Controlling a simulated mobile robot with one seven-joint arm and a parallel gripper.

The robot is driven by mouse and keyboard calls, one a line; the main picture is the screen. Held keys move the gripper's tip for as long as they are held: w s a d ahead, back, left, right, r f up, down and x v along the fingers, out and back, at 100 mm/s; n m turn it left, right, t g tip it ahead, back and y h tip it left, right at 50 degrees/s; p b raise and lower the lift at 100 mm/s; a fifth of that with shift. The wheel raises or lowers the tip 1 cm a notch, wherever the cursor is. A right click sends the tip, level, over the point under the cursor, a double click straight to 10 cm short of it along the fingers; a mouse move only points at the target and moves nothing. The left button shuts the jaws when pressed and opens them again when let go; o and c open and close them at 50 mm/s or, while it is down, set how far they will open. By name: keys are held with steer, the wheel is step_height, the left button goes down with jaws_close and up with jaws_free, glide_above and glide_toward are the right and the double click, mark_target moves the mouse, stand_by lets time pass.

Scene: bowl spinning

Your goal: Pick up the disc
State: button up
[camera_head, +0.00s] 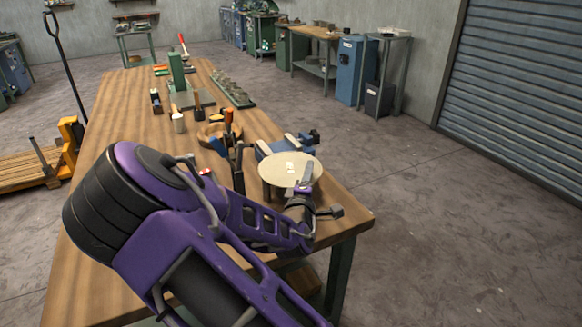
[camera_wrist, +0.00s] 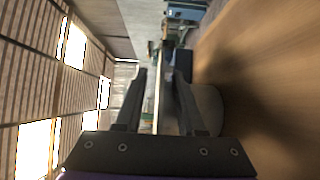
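The disc (camera_head: 281,166) is round, flat and pale, and lies level near the table's right front corner. A small white patch shows on its top. My gripper (camera_head: 303,178) reaches over its near right edge in the head view. In the wrist view, the disc (camera_wrist: 157,100) shows nearly edge-on as a thin pale strip between the two fingers. My gripper (camera_wrist: 160,80) is open there, with a gap visible beside the strip. Whether either finger touches the disc is unclear. What supports the disc is mostly hidden.
A blue vise (camera_head: 284,146) stands just behind the disc on the wooden table (camera_head: 120,200). A wooden bowl (camera_head: 218,134) with tools, brushes and a green stand (camera_head: 177,72) are farther back. The floor to the right is clear.

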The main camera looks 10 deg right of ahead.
jaws_close()
stand_by(1.3)
